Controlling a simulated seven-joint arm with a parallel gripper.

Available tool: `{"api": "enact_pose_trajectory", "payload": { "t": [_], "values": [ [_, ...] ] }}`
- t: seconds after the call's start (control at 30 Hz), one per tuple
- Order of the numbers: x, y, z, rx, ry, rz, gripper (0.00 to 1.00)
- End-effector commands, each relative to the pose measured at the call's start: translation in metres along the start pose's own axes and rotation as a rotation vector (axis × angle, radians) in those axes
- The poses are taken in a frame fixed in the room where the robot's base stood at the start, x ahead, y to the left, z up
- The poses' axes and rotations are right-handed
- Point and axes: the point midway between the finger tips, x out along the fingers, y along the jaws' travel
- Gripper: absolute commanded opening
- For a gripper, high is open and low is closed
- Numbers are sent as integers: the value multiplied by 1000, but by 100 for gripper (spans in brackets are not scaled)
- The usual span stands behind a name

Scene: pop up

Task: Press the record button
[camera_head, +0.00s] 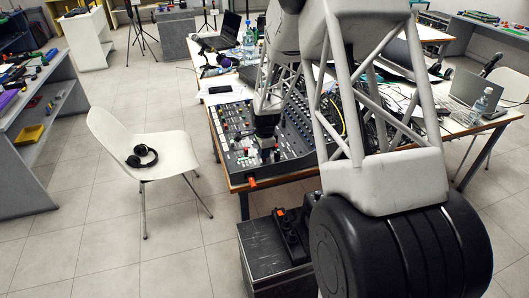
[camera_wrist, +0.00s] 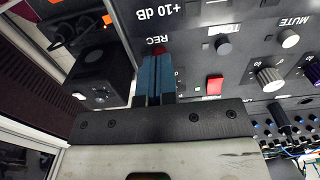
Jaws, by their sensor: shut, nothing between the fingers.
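The mixing console (camera_head: 240,130) lies on the table, and its dark panel (camera_wrist: 190,60) fills the upper right of the wrist view. The record button (camera_wrist: 160,51) is small and red, beside the white "REC" label. My gripper (camera_wrist: 157,57) is shut and empty, its blue fingertips side by side. The tips overlap the button's lower part in the wrist view and partly hide it; I cannot tell whether they touch it. In the head view my gripper (camera_head: 267,155) points down at the console's front left part, and the record button cannot be made out.
A red square button (camera_wrist: 214,85) and several knobs (camera_wrist: 269,77) sit right of my fingers. A white chair (camera_head: 165,150) with headphones (camera_head: 142,157) stands left of the table. A black case (camera_head: 268,250) stands on the floor below the console.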

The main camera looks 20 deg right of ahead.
Motion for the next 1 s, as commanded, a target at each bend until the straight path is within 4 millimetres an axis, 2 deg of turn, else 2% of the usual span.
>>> {"api": "enact_pose_trajectory", "payload": {
  "t": [0.27, 0.67, 1.0],
  "values": [
    [1, 0, 0, 0, 0, 0, 0],
    [14, 0, 0, 0, 0, 0, 0],
    [14, 0, 0, 0, 0, 0, 0]
  ]
}}
